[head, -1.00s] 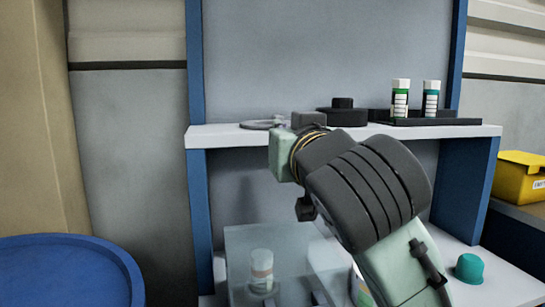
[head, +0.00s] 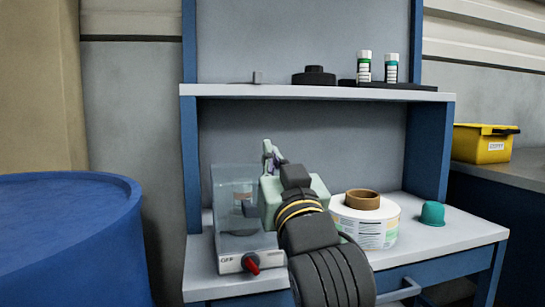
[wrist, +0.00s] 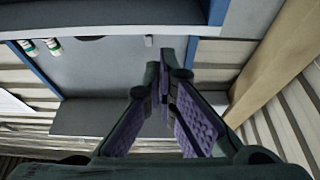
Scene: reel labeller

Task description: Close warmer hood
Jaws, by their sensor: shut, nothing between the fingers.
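The warmer (head: 238,263) stands on the left of the bench top in the head view, with a red knob on its front. Its clear hood (head: 226,185) shows as a see-through upright box shape above the base; I cannot tell how far it is open. In the wrist view my gripper's fingers (wrist: 165,85) meet at the tips, shut and empty. The hood is not visible there.
A white label reel (head: 362,222) with a brown core and a teal cap (head: 432,213) stand right of my arm. The shelf (head: 300,92) above holds two vials and a black round part. A blue drum (head: 70,240) is at left, a yellow bin (head: 485,143) at right.

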